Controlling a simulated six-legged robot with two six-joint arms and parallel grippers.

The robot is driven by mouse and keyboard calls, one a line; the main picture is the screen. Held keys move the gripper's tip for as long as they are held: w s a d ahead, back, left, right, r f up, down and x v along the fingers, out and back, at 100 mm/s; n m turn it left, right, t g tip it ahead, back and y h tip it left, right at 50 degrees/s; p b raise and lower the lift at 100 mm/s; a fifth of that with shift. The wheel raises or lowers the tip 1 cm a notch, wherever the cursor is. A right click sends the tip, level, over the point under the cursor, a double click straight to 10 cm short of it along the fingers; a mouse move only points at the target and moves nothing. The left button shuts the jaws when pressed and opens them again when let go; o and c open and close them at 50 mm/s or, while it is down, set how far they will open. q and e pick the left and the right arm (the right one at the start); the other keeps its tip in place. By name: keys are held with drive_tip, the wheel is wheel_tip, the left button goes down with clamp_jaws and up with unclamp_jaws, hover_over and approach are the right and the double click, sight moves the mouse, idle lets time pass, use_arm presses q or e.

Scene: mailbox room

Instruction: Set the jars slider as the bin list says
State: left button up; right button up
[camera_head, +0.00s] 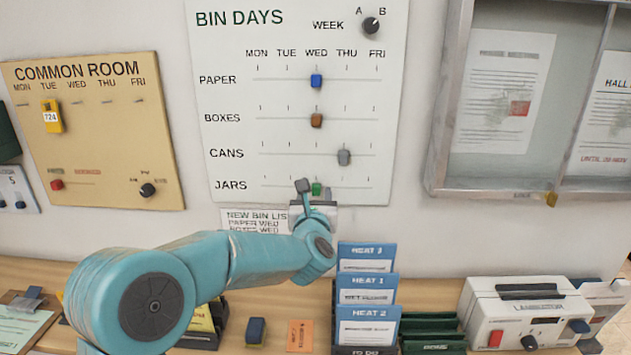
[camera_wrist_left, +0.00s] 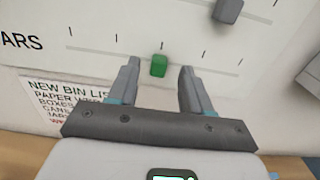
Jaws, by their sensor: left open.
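The green jars slider (camera_head: 316,188) sits on the lowest track of the white BIN DAYS board (camera_head: 232,60), under WED. It also shows in the left wrist view (camera_wrist_left: 159,65), at the third tick. My left gripper (camera_wrist_left: 160,72) is open, with one finger on either side of the green knob and a gap to each. The bin list (camera_head: 240,218) hangs just below the board; PAPER WED is readable, and my arm hides its lower lines. In the left wrist view the list (camera_wrist_left: 52,100) is partly behind my gripper, its jars day not readable.
The grey cans slider (camera_head: 344,157) is just above, between WED and THU or at THU. Blue paper slider (camera_head: 316,81) and brown boxes slider (camera_head: 316,120) are at WED. HEAT card holders (camera_head: 367,290) and a laminator (camera_head: 525,310) stand on the shelf below.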

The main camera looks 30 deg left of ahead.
sight(318, 189)
use_arm(q)
drive_tip(key=x, duration=0.3)
drive_tip(key=shift+w+f+p, duration=0.15)
drive_tip(key=shift+p, duration=0.25)
drive_tip(key=shift+a, duration=0.1)
drive_tip(key=shift+c, duration=1.2)
clamp_jaws()
drive_tip(key=shift+w+d+f, duration=0.1)
drive_tip(key=shift+w+d, duration=0.05)
drive_tip(key=shift+d, duration=0.05)
drive_tip(key=w+d+b, duration=0.1)
drive_tip(key=w+d, duration=0.1)
drive_tip(key=d, duration=0.1)
drive_tip(key=w+d+b, duration=0.1)
drive_tip(key=w+d, duration=0.1)
drive_tip(key=d, duration=0.1)
drive_tip(key=w+d+b, duration=0.1)
drive_tip(key=w+d, duration=0.1)
drive_tip(key=d, duration=0.2)
drive_tip(key=shift+w+d+r, duration=0.15)
drive_tip(key=shift+d+r, duration=0.05)
drive_tip(key=shift+r, duration=0.05)
